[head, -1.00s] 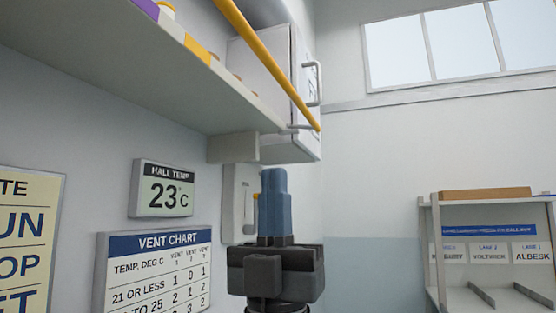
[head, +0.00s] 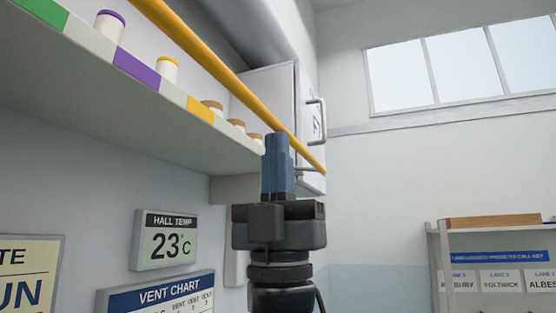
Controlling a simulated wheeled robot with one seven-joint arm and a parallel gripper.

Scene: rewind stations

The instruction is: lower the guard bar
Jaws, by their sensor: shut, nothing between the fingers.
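The guard bar (head: 235,82) is a yellow bar that runs diagonally in front of the shelf, from the top left down to a bracket near the white cabinet. My gripper (head: 277,138) points upward, its blue fingers shut with nothing between them. In the picture its tips lie just below and over the lower right part of the bar. I cannot tell whether they touch it. The gripper hides a small part of the shelf's end.
The shelf (head: 110,95) holds several capped spools behind the bar. A white cabinet (head: 283,95) with a handle is at its far end. A temperature display (head: 165,240) and a vent chart (head: 160,298) hang below. A rack (head: 490,260) stands at right.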

